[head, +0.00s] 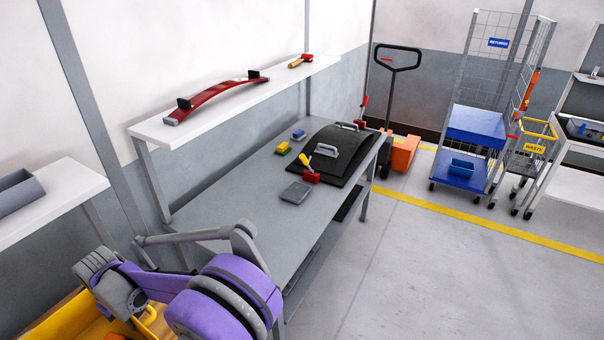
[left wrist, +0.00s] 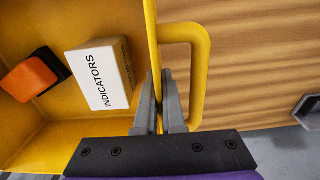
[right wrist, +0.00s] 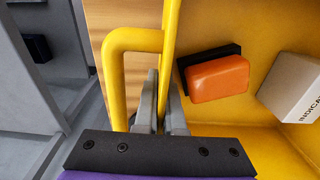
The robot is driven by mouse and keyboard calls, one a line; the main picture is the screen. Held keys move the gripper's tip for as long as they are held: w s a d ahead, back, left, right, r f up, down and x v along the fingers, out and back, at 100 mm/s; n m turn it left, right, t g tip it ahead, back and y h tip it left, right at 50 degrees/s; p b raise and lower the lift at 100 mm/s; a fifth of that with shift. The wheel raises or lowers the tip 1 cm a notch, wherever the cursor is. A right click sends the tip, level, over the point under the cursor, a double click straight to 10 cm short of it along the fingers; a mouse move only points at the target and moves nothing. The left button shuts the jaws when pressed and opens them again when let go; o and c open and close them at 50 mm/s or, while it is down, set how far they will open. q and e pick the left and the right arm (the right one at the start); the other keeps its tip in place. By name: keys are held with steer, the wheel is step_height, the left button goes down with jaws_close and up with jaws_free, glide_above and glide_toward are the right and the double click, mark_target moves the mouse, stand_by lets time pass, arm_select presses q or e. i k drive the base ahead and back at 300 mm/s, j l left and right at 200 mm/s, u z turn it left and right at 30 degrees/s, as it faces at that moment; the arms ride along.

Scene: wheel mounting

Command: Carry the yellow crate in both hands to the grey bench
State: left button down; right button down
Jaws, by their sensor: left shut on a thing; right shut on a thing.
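The yellow crate (head: 60,322) shows only in part at the bottom left of the head view. In the left wrist view my left gripper (left wrist: 160,103) is shut on the crate's wall beside a yellow handle (left wrist: 203,75). In the right wrist view my right gripper (right wrist: 162,105) is shut on the opposite wall beside another handle (right wrist: 115,75). Inside lie a white box marked INDICATORS (left wrist: 100,80) and orange-and-black parts (right wrist: 217,79). The grey bench (head: 235,190) stands along the wall, beyond my right arm. My left gripper is outside the head view.
A wooden surface (left wrist: 250,60) lies below the crate; I cannot tell whether they touch. The bench's far end holds a black panel (head: 335,150), a grey plate (head: 296,192) and small coloured parts. Its near part looks clear. A white shelf (head: 230,100) overhangs its back.

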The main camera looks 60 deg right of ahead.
mark_target(277, 233)
steer(key=l+z, duration=0.1)
steer(key=l, duration=1.1)
steer(key=i+l+z, duration=0.15)
steer(key=l, duration=0.4)
steer(key=l+z, duration=0.1)
steer(key=l, duration=0.5)
steer(key=i+l, duration=0.15)
steer(key=l, duration=0.45)
steer(key=z, duration=0.05)
